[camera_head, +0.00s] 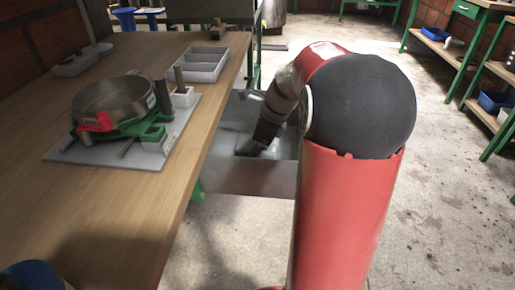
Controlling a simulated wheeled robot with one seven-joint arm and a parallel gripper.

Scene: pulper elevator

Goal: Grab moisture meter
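I cannot pick out the moisture meter for certain. A round metal pan (112,97) sits in a green and red frame (140,128) on a light grey board (70,155) on the wooden table, at the left of the head view. I cannot tell whether this is part of the meter. My gripper (252,149) points down and left, over or inside a grey open bin (245,178) beside the table's right edge. It is apart from the board and pan. Its fingertips are too small and dark to read, so I cannot tell whether it is open or holds anything.
The wooden table (60,210) fills the left side. A grey divided tray (200,70) stands behind the board. A grey object (80,62) lies at the far left. A blue item (32,276) is cut off at bottom left. Green-legged benches (480,45) stand at right, with clear concrete floor before them.

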